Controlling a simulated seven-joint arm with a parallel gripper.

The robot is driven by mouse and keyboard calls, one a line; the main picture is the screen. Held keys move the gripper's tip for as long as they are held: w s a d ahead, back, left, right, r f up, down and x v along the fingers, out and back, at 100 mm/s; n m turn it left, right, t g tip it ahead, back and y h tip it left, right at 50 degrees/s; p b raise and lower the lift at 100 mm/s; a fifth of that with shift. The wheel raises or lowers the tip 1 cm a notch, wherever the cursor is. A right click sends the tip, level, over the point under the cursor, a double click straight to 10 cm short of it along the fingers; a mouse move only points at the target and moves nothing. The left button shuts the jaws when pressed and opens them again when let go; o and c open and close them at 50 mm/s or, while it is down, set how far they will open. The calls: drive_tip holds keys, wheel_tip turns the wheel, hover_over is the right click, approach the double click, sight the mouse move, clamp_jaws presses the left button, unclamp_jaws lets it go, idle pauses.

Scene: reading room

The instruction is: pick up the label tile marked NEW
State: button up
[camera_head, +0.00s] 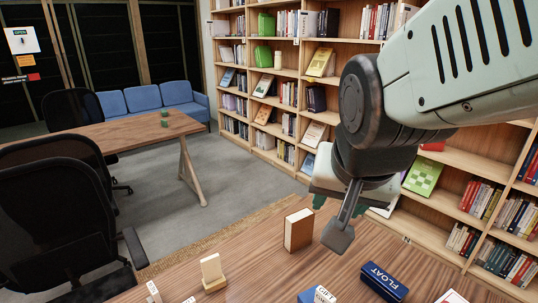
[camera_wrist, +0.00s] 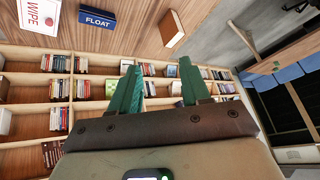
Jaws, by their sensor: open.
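I cannot read NEW on anything in either view. In the head view, a pale tile (camera_head: 211,268) leans upright on a small wooden stand at the front of the near table. Another small white piece with partly cut-off lettering (camera_head: 153,291) stands at the bottom edge, to its left. My gripper hangs over the near table's far side in the head view, apart from these pieces. In the wrist view my gripper (camera_wrist: 158,66) has its two green fingers spread, with nothing between them.
On the near table (camera_head: 250,262) are an upright brown-and-cream block (camera_head: 298,230), a blue FLOAT box (camera_head: 383,281), a blue-and-white lettered box (camera_head: 317,295) and a white WIPE card (camera_wrist: 40,12). Bookshelves (camera_head: 262,70) stand behind. Office chairs (camera_head: 60,225) stand at the left.

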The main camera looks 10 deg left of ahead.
drive_tip(key=w+a+f+m+y, duration=0.2)
drive_tip(key=w+a+f+m, duration=0.1)
drive_tip(key=w+a+f, duration=0.55)
drive_tip(key=m+t+y, duration=0.2)
drive_tip(key=m+y, duration=0.6)
drive_tip(key=m, duration=1.3)
approach(154, 290)
drive_tip(key=x, duration=0.6)
drive_tip(key=shift+a+r, duration=0.1)
drive_tip(key=shift+r, duration=0.15)
drive_tip(key=shift+f+x, duration=0.1)
drive_tip(key=shift+x, duration=1.2)
drive_tip(key=shift+f+x, duration=0.15)
drive_tip(key=shift+x, duration=1.2)
clamp_jaws()
